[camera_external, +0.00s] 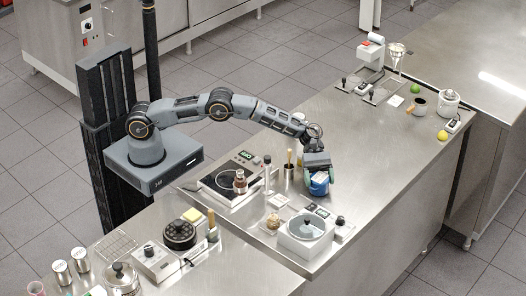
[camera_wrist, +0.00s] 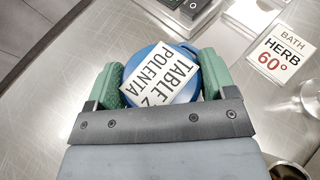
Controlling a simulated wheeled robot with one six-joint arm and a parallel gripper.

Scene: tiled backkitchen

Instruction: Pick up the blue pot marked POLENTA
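The blue pot (camera_wrist: 133,66) has a white label reading TABLE 2 POLENTA, upside down in the wrist view. My gripper (camera_wrist: 163,82) points down over it, with one green finger at each side of the pot. No clear gap shows between fingers and pot, but firm contact cannot be made out.
A card reading BATH HERB 60° (camera_wrist: 281,52) lies right of the pot. A white water bath (camera_external: 306,235) stands in front. Open steel counter (camera_external: 380,160) lies to the right.

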